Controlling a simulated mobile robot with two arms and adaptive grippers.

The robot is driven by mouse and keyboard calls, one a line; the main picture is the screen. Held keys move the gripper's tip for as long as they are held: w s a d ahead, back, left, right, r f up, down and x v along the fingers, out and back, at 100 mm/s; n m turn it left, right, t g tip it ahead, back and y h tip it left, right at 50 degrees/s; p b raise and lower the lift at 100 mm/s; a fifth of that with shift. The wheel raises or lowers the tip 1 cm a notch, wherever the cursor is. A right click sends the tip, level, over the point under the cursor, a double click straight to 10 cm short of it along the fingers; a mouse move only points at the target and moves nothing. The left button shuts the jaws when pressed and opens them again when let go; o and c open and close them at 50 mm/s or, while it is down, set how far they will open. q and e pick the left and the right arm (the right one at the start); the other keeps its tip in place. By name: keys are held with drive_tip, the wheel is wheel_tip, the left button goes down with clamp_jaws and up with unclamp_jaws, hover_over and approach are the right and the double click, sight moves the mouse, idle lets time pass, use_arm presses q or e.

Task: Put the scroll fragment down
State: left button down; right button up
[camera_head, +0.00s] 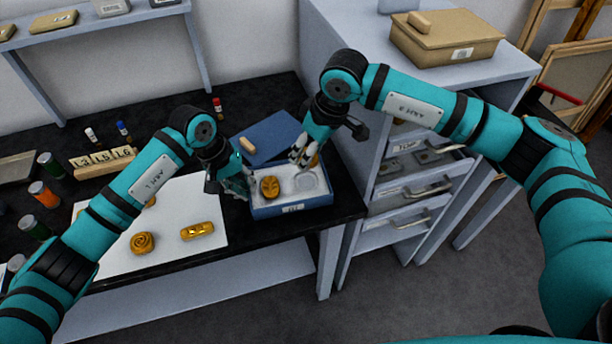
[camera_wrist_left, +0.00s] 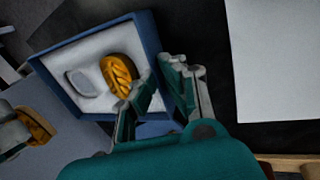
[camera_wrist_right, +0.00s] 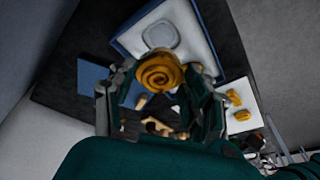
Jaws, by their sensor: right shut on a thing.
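The scroll fragment (camera_wrist_right: 160,72) is a gold piece with a spiral face, seen between the fingers of my right gripper (camera_wrist_right: 160,95). In the head view my right gripper (camera_head: 303,152) is shut on it above the right side of a blue box (camera_head: 292,210), and mostly hides it. It also shows in the left wrist view (camera_wrist_left: 36,125). The box has a white insert. A gold leaf-like fragment (camera_head: 270,186) fills its left recess, and the rounded right recess (camera_head: 308,180) is empty. My left gripper (camera_head: 236,184) is open and empty beside the box's left side.
A blue lid (camera_head: 275,133) with a wooden grip lies behind the box. A white sheet (camera_head: 170,265) at left holds a gold rosette (camera_head: 142,242) and other gold pieces. A drawer cabinet (camera_head: 385,150) stands close at right. Several small jars and bottles line the left.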

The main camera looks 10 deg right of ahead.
sight(307, 183)
wheel_tip(307, 183, down, 8)
drive_tip(key=shift+r, duration=0.25)
drive_tip(key=shift+f, duration=0.15)
drive_tip(key=shift+f, duration=0.35)
drive_tip(key=shift+s+f, duration=0.1)
drive_tip(key=shift+f, duration=0.05)
drive_tip(key=o, duration=1.1)
drive_tip(key=shift+o, duration=0.2)
drive_tip(key=v, duration=1.3)
drive_tip(key=shift+w+a+r, duration=0.15)
drive_tip(key=shift+w+r, duration=0.05)
